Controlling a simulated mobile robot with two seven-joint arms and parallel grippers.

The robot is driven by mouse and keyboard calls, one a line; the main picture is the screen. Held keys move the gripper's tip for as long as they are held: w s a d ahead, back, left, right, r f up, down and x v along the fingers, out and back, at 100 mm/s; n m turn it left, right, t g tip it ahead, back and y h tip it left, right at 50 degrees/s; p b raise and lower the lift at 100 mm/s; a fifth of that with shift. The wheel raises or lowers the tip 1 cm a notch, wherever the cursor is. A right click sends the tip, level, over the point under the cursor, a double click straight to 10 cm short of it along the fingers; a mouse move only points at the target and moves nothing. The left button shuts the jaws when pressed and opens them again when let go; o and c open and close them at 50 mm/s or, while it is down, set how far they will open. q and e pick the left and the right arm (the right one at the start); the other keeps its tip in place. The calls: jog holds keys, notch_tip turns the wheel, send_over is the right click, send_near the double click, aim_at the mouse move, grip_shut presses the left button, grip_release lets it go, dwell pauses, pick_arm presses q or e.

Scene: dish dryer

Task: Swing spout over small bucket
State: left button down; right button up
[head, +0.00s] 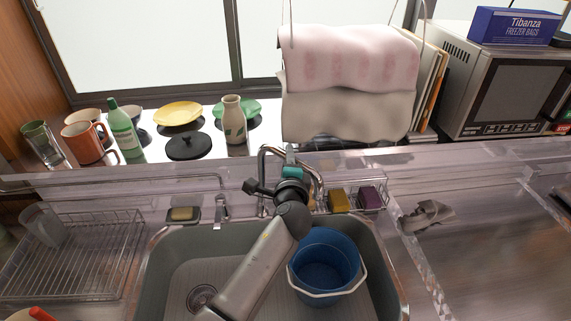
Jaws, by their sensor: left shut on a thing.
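The blue bucket (334,247) with a white handle stands in the right part of the grey sink (184,253). The chrome spout (268,151) arches up behind the sink's back rim. Its lower part and outlet are largely hidden by my left gripper and wrist. My left gripper (290,176) is at the faucet, shut on the spout. The fingertips are small and partly covered, so the exact contact is hard to see. My left forearm crosses the sink, left of the bucket. My right gripper is not in view.
A wire dish rack (78,262) with a glass (44,224) is at left. A soap dish (184,214) and a wire basket with two sponges (339,200) flank the faucet. Bottles, mugs and plates line the sill. A towel (345,112) hangs behind; a microwave (510,93) is at right.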

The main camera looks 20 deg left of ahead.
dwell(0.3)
pick_arm(q)
jog(key=c, duration=0.7)
grip_release()
jog(key=v, duration=1.5)
jog(key=shift+s+d+r, duration=0.1)
